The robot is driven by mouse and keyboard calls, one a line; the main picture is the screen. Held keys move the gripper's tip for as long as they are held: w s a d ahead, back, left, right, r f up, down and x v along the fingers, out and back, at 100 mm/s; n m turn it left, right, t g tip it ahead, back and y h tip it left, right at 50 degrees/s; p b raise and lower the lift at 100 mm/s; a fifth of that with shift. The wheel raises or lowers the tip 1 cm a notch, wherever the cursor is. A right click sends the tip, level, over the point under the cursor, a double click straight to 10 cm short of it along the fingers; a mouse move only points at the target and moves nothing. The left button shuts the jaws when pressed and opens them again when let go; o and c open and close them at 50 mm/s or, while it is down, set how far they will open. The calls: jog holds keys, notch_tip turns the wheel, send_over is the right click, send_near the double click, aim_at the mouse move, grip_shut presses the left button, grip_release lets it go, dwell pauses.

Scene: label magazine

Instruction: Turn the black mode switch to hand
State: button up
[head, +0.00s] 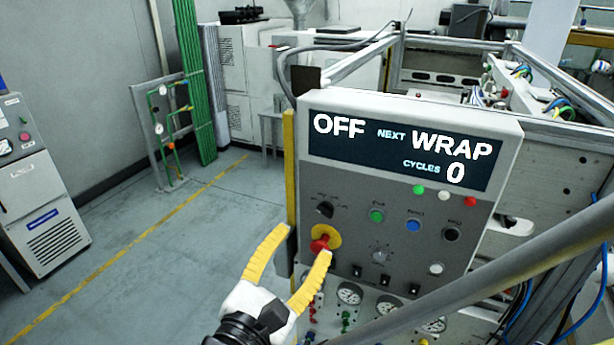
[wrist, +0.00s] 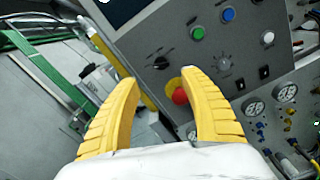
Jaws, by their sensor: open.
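The black mode switch (head: 325,209) is a round knob at the upper left of the grey control panel (head: 345,240). It also shows in the wrist view (wrist: 161,62), above and between my fingertips. My gripper (head: 304,241) is open and empty, with yellow fingers. It is in front of the panel's lower left, below the switch, and no contact with it shows. The display (head: 400,150) reads OFF, NEXT WRAP, CYCLES 0. The labels around the switch are too small to read.
A red emergency button (head: 320,243) on a yellow disc sits just below the switch, close to my right finger. Green (head: 376,215), blue (head: 413,226) and black (head: 452,234) buttons are to the right. Gauges (head: 350,294) line the bottom. Floor (head: 150,270) at left is open.

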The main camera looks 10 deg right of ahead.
aim_at(324, 213)
jog(key=b+x, duration=0.1)
jog(key=x, duration=0.9)
jog(key=shift+w+d, duration=0.2)
jog(key=shift+w, duration=0.05)
grip_shut()
